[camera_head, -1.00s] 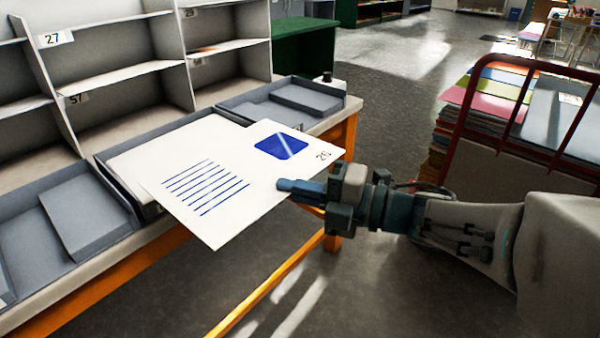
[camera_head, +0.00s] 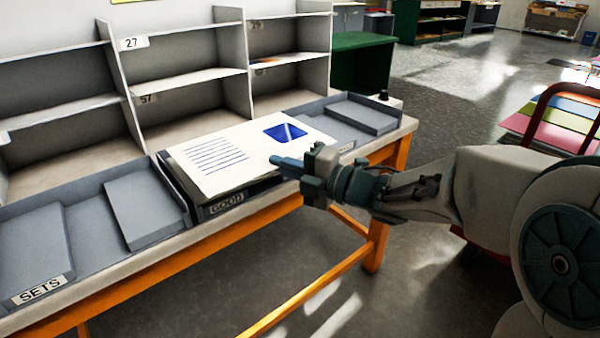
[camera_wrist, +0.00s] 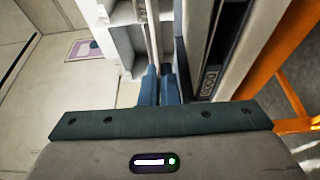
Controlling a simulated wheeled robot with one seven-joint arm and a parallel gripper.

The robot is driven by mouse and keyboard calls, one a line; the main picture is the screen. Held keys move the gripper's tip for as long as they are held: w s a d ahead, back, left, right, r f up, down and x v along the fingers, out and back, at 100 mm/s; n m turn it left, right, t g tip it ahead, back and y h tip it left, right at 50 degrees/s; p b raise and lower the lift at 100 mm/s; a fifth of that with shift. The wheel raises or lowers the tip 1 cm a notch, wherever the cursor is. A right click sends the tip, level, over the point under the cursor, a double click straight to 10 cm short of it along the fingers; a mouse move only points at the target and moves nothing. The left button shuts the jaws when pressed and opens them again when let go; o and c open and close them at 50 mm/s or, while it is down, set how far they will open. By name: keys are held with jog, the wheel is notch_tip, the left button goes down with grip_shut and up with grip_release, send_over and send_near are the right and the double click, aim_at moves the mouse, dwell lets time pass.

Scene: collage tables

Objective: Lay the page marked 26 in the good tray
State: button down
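The page (camera_head: 250,152), white with blue lines and a dark blue picture block, lies nearly flat over the grey tray labelled GOOD (camera_head: 226,204). Its right part reaches past that tray. Its number is not readable now; 26 showed on it earlier. My gripper (camera_head: 273,160) is at the page's near right edge, its blue fingers shut on it. In the wrist view the fingers (camera_wrist: 160,76) are close together, with the page seen almost edge-on. The GOOD label (camera_wrist: 209,78) shows to their right. I cannot tell whether the page touches the tray.
A tray labelled SETS (camera_head: 43,289) stands on the left of the orange-framed table (camera_head: 275,205). Another grey tray (camera_head: 362,115) is at the right. Shelves (camera_head: 185,75) with number labels rise behind. A red-framed cart (camera_head: 545,110) with coloured sheets stands at the right.

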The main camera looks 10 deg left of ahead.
jog(key=shift+w+a, duration=0.95)
jog(key=shift+a, duration=0.2)
jog(key=shift+f+b, duration=2.1)
jog(key=shift+f, duration=0.1)
jog(key=c, duration=1.6)
grip_release()
jog(key=p+v, duration=0.2)
jog(key=v, duration=1.2)
jog(key=shift+p, duration=0.4)
